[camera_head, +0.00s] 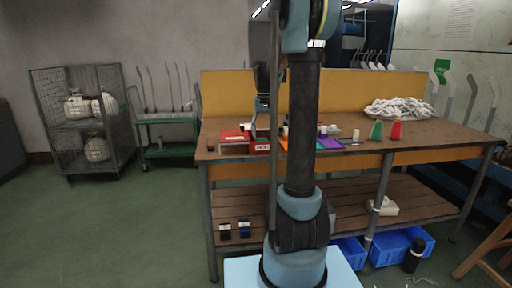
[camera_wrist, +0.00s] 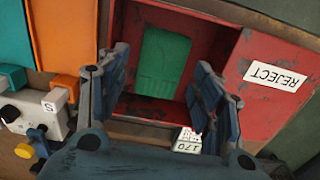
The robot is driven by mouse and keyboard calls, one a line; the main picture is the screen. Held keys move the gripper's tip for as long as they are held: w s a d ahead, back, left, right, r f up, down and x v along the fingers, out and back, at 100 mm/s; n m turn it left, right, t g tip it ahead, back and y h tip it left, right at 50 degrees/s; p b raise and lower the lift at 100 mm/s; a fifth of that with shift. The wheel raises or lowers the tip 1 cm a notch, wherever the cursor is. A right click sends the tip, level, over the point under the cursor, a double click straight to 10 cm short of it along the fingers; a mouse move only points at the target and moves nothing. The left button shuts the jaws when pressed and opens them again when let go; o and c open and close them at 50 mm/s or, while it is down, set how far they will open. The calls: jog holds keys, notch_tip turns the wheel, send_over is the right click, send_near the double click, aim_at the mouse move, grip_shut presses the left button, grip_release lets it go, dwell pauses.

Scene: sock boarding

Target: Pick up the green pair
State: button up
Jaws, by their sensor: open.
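The green pair (camera_wrist: 163,62) shows in the wrist view as a flat, folded green piece lying inside a red bin (camera_wrist: 219,25) with a "REJECT" label. My gripper (camera_wrist: 158,85) is open and empty, its two fingers on either side of the lower part of the green pair in this view. I cannot tell how high the fingertips are above it. In the head view my gripper (camera_head: 254,124) is small and partly hidden, over the red boxes (camera_head: 235,136) on the workbench. The green pair cannot be made out there.
In the wrist view a grey box with knobs (camera_wrist: 35,112) and orange (camera_wrist: 62,35) and teal panels lie left of the bin.

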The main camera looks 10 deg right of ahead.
aim_at(262, 140)
jog(key=f, duration=0.2)
jog(key=w+f, duration=0.1)
jog(key=f, duration=0.1)
jog(key=shift+a, duration=0.15)
jog(key=shift+s+f, duration=0.1)
jog(key=shift+f, duration=0.5)
jog(key=shift+c, duration=0.2)
jog(key=c, duration=0.8)
